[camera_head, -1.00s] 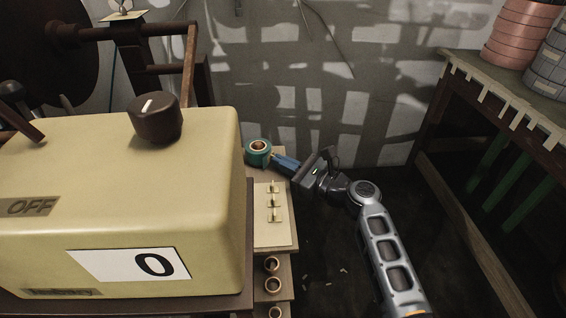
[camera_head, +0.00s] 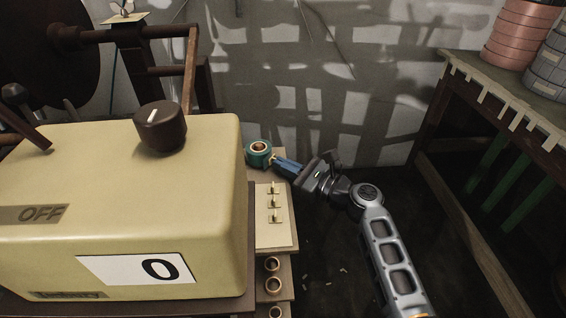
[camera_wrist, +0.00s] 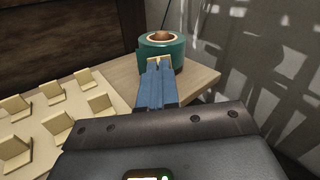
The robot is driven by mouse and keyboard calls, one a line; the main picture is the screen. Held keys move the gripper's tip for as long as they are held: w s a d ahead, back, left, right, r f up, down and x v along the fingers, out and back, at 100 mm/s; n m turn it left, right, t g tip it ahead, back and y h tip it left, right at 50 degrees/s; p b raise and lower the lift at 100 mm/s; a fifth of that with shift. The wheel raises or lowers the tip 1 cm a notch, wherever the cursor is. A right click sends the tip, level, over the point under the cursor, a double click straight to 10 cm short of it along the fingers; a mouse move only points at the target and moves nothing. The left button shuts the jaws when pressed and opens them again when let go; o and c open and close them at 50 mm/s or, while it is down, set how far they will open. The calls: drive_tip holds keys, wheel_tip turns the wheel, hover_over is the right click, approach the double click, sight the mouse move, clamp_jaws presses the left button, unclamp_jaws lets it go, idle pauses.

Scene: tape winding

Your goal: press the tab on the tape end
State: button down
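A green tape roll (camera_head: 258,153) with a copper-coloured core stands on the wooden bench strip beyond the tab board. It shows in the wrist view (camera_wrist: 162,48) just past my fingertips. My gripper (camera_head: 280,162) reaches it from the right in the head view. In the wrist view, the blue fingers (camera_wrist: 158,66) lie side by side, closed together. A small tan tab (camera_wrist: 158,60) shows at their tips, against the near side of the roll. It looks pinched there, partly hidden by the fingers. Several cream folded tabs sit on the pale board (camera_head: 285,236).
A large cream machine box (camera_head: 110,185) with a dark knob (camera_head: 161,128) and a "0" display (camera_head: 140,270) fills the left. Copper rings (camera_head: 272,284) lie below the board. A table (camera_head: 480,75) with stacked reels stands at the right. Open floor lies between.

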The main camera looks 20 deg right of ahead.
drive_tip(key=p+v, duration=0.1)
drive_tip(key=v, duration=0.3)
drive_tip(key=shift+d, duration=0.15)
drive_tip(key=s+d+m+t+h, duration=0.1)
drive_tip(key=s+d+m+h, duration=0.1)
drive_tip(key=s+h, duration=0.3)
drive_tip(key=s+d+f+m+t+h, duration=0.1)
drive_tip(key=s+d+m+t+h, duration=0.1)
drive_tip(key=s, duration=0.4)
drive_tip(key=d+m+h, duration=0.1)
drive_tip(key=m+h, duration=0.1)
drive_tip(key=shift+m+h, duration=0.3)
drive_tip(key=shift+h, duration=0.1)
drive_tip(key=shift+a+f, duration=0.1)
drive_tip(key=shift+f, duration=0.05)
